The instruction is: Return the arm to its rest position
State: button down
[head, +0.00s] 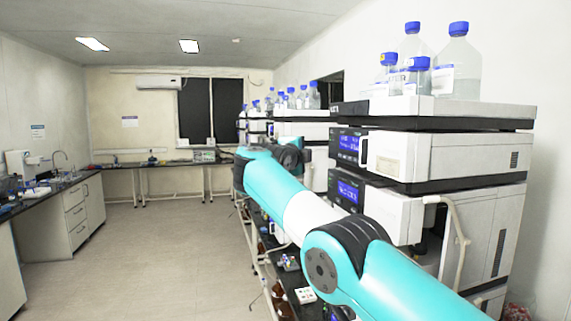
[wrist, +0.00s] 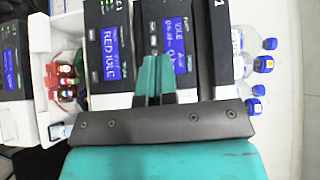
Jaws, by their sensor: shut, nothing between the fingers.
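My teal and white arm reaches across the right half of the head view, in front of the instrument stacks. In the wrist view my gripper (wrist: 155,77) shows two teal fingers side by side beyond a dark bar. They are shut with nothing between them. Behind the fingers are instrument fronts with lit blue displays (wrist: 111,45). I cannot make out the fingers in the head view, where the far end of the arm is dark and small.
A near stack of white instruments (head: 490,152) stands close on the right, with blue-capped bottles (head: 457,75) on top. More stacks stand behind. A white tray (wrist: 38,75) holds small bottles in the wrist view. The floor (head: 150,245) on the left is clear.

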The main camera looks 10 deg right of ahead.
jog(key=s+a+f+n+g+y+b, duration=0.3)
jog(key=s+f+n+g+y+b, duration=0.2)
jog(key=s+f+n+y+b, duration=1.05)
jog(key=s+f+n+g+b, duration=0.1)
jog(key=s+f+n+g, duration=0.2)
jog(key=s, duration=0.9)
jog(key=s+d+f+n+g+h+b, duration=0.1)
jog(key=s+f+n+g, duration=0.2)
jog(key=s+f+n, duration=0.4)
jog(key=s+f+n+g+h+b, duration=0.1)
jog(key=s+f+n+g, duration=0.3)
jog(key=s+f, duration=0.6)
jog(key=s+n, duration=0.2)
jog(key=s, duration=0.7)
jog(key=shift+d+f, duration=0.2)
jog(key=shift+f, duration=0.05)
